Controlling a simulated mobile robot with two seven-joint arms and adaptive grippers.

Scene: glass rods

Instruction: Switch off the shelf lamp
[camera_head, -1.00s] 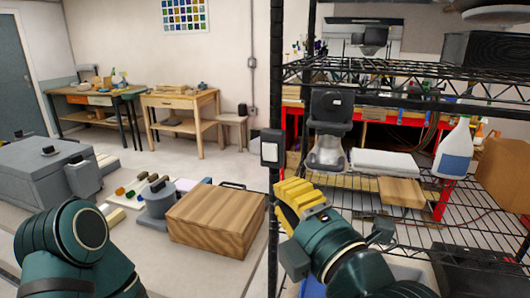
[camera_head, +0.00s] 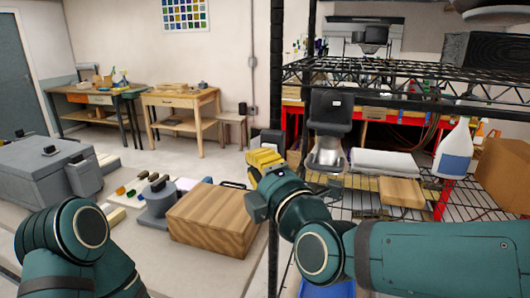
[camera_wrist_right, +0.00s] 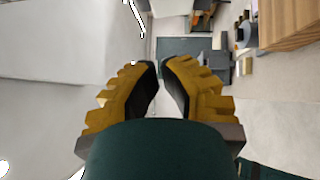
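A small dark box (camera_head: 266,139) is fixed to the black shelf post at the middle of the head view. Its lower front is hidden behind my right gripper (camera_head: 262,159). The yellow fingers overlap the box in the picture; I cannot tell whether they touch it. In the right wrist view my right gripper (camera_wrist_right: 160,66) has its fingertips drawn almost together, with nothing seen between them. I cannot make out a lamp for certain or whether it is lit. My left gripper is out of view; only part of my left arm shows at lower left.
The wire shelf (camera_head: 400,73) fills the right side. It holds a black device (camera_head: 330,108), white cloth (camera_head: 383,161), wooden block (camera_head: 401,192), spray bottle (camera_head: 454,152) and cardboard box (camera_head: 505,172). A wooden box (camera_head: 216,219) sits on the left-hand surface, close to the post.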

